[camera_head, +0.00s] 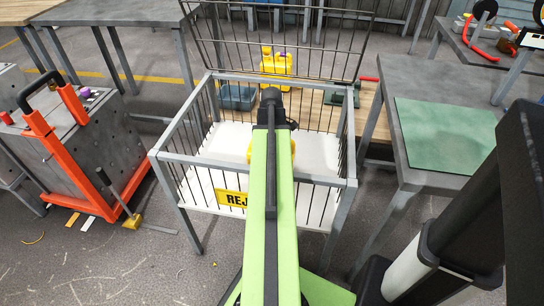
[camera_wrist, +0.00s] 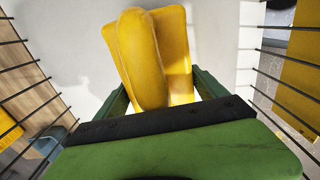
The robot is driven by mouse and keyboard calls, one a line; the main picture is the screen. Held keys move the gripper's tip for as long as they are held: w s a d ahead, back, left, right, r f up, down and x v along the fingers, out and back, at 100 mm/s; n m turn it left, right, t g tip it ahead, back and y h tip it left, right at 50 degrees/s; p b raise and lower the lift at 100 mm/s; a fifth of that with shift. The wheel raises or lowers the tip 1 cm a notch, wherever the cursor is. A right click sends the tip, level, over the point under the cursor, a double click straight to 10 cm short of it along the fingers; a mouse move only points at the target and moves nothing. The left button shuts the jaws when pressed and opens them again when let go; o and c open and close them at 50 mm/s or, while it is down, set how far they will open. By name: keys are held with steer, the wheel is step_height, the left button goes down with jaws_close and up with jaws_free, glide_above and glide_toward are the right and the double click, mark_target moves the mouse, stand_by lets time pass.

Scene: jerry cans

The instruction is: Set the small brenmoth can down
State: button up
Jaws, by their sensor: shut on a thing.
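My gripper (camera_wrist: 160,80) is shut on a yellow can (camera_wrist: 143,50), seen from above in the wrist view, with a green finger on either side of it. The can is inside a wire-sided bin with a white floor (camera_wrist: 82,65). In the head view my arm covers most of the can (camera_head: 293,151); only small yellow parts show beside the arm, over the white floor (camera_head: 318,152). I cannot tell whether its base touches the floor. Its lettering does not show, and the gripper itself is hidden in the head view.
The bin has a grey frame (camera_head: 180,125) and a yellow sign (camera_head: 230,197) starting "REJ". Behind it stand another yellow can (camera_head: 276,64) and a grey-blue box (camera_head: 237,97). A table with a green mat (camera_head: 445,135) is at right; an orange trolley (camera_head: 50,150) is at left.

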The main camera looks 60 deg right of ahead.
steer(key=shift+f, duration=0.1)
steer(key=o, duration=1.4)
step_height(320, 180, up, 13)
steer(key=p, duration=1.2)
steer(key=shift+f, duration=0.2)
